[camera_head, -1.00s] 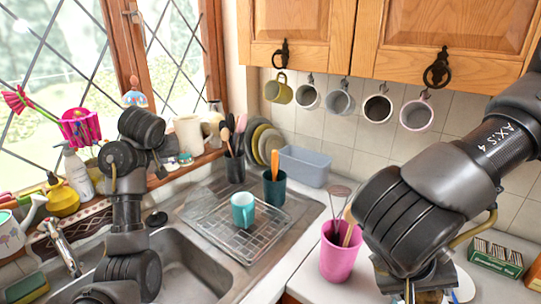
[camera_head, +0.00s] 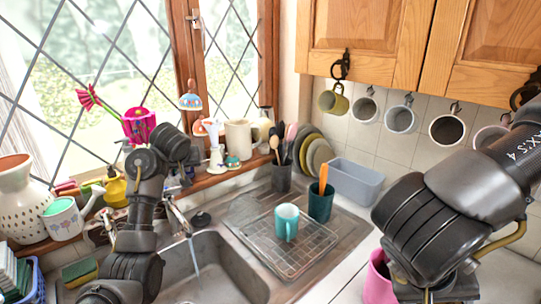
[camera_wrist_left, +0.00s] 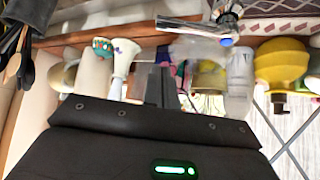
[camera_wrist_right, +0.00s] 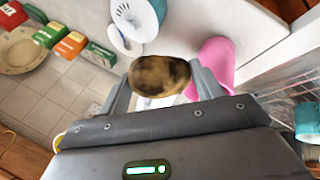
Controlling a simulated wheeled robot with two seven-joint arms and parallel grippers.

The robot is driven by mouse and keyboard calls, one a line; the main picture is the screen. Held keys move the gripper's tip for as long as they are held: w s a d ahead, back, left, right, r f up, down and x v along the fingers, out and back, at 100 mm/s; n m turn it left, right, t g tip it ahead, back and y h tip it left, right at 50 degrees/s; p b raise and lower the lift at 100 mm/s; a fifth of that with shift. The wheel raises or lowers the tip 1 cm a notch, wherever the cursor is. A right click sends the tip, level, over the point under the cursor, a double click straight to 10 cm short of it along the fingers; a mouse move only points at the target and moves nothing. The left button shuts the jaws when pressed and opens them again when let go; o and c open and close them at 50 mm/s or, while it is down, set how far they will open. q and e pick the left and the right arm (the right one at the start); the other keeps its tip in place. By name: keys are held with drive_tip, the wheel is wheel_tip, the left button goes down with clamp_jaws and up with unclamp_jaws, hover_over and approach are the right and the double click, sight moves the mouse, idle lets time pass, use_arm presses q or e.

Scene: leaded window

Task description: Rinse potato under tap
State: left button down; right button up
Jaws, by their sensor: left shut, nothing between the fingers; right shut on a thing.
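In the right wrist view, my right gripper (camera_wrist_right: 160,84) is shut on a brown, blotchy potato (camera_wrist_right: 158,75), held between its two fingers above the counter. In the head view the potato and right fingertips are not visible. The chrome tap (camera_head: 181,218) stands at the back of the steel sink (camera_head: 232,262), partly behind my left arm. A thin stream of water (camera_head: 194,257) falls from it into the sink. The tap also shows in the left wrist view (camera_wrist_left: 195,24). There my left gripper (camera_wrist_left: 160,75) is shut and empty, beside the tap.
A wire rack with a teal mug (camera_head: 287,222) stands right of the sink. A pink cup (camera_head: 379,280) is on the counter near my right arm. Pots, a watering can (camera_head: 63,218) and bottles line the windowsill. Mugs hang under the cupboards.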

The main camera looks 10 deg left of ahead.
drive_tip(key=shift+s+r+p, duration=0.15)
drive_tip(key=shift+r+p, duration=0.15)
drive_tip(key=shift+r, duration=0.25)
drive_tip(key=shift+r+p, duration=0.9)
drive_tip(key=shift+p, duration=0.05)
use_arm(q)
drive_tip(key=f, duration=0.2)
drive_tip(key=s+f, duration=0.1)
drive_tip(key=f, duration=0.1)
drive_tip(key=shift+d, duration=0.15)
use_arm(e)
drive_tip(key=shift+r, duration=0.3)
use_arm(q)
drive_tip(key=shift+w+f, duration=0.1)
use_arm(e)
drive_tip(key=shift+f, duration=0.1)
